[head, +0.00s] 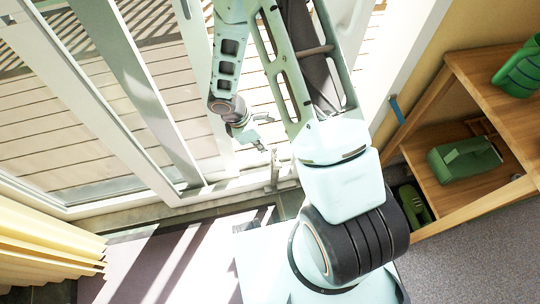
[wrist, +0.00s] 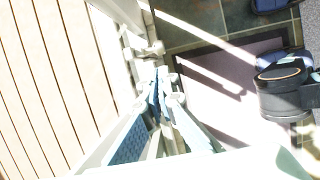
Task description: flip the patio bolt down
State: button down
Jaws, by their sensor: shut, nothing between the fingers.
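My gripper (head: 264,146) is shut and empty beside the frame of the glass patio door (head: 130,90). In the wrist view the closed fingers (wrist: 158,82) point at a pale metal fitting on the frame, which looks like the patio bolt (wrist: 150,49). The fitting lies just beyond the fingertips; I cannot tell if they touch. In the head view a small upright grey piece, likely the same bolt (head: 274,172), shows just below the fingertips, low on the frame. Its exact position, up or down, is unclear.
Yellow curtains (head: 45,245) hang at the lower left. A mauve mat (head: 160,265) lies on dark tiles inside the door. Sunlit decking (wrist: 40,90) lies outside.

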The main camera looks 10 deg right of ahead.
aim_at(276, 165)
jog(key=b+x, duration=0.5)
jog(key=x, duration=0.8)
jog(key=shift+d+f, duration=0.1)
jog(key=shift+f, duration=0.2)
notch_tip(276, 165, down, 4)
jog(key=b, duration=0.4)
jog(key=shift+f, duration=0.15)
jog(key=p+v, duration=0.7)
jog(key=v, duration=0.7)
